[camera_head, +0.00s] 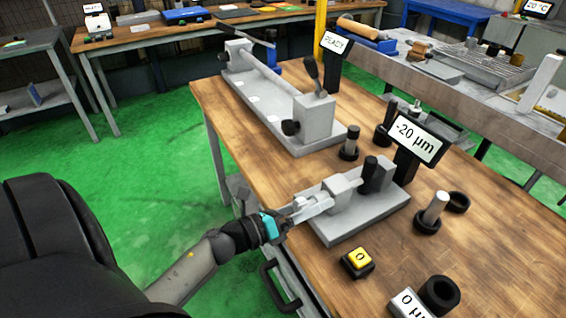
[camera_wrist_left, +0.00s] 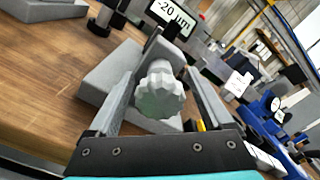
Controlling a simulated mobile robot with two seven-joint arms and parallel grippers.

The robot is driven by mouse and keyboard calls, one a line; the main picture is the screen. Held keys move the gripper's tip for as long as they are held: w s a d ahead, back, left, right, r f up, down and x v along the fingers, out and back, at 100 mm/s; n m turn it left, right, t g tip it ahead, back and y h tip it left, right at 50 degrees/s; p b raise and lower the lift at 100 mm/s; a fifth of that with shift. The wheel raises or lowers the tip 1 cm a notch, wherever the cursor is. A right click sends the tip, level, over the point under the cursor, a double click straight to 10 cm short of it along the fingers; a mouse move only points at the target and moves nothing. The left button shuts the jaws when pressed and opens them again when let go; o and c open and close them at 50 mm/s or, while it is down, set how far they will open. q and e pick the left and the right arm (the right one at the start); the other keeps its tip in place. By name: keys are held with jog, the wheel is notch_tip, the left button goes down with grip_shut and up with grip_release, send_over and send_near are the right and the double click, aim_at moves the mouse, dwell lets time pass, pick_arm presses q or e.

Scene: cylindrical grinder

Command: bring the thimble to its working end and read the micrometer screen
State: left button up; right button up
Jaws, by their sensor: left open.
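The micrometer screen (camera_head: 415,137) reads "-20 µm" on a dark post behind the grey micrometer stand (camera_head: 350,222); it also shows in the left wrist view (camera_wrist_left: 172,18). The thimble (camera_wrist_left: 160,90) is a pale faceted knob at the near end of the micrometer. My left gripper (camera_head: 318,205) reaches the micrometer from the left. In the left wrist view its open fingers (camera_wrist_left: 165,95) stand on both sides of the thimble, with a gap showing beside it. Whether either finger touches it is unclear. My right gripper is not in view.
A black box with a yellow "0" button (camera_head: 358,258) stands at the front. Black rings (camera_head: 440,294), a pin in a dark base (camera_head: 433,212) and a "0 µm" block (camera_head: 407,303) are to the right. A long bench device (camera_head: 285,95) with a "READY" screen (camera_head: 335,43) is behind.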

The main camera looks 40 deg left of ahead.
pick_arm(q)
jog(key=v, duration=1.5)
dwell(0.8)
jog(key=s+f+n+g+y, duration=0.2)
jog(key=f+n+g+y, duration=0.15)
jog(key=f+n, duration=0.85)
jog(key=s+f+n+g+y, duration=0.3)
jog(key=f+n, duration=0.5)
jog(key=f, duration=0.8)
jog(key=s+d+f+n+g, duration=0.4)
jog(key=s+d+f+n, duration=0.1)
jog(key=s+f, duration=0.2)
jog(key=s+d+f+n+g, duration=0.5)
jog(key=s+f, duration=0.3)
jog(key=s, duration=0.2)
jog(key=shift+s, duration=0.3)
jog(key=shift+a, duration=0.1)
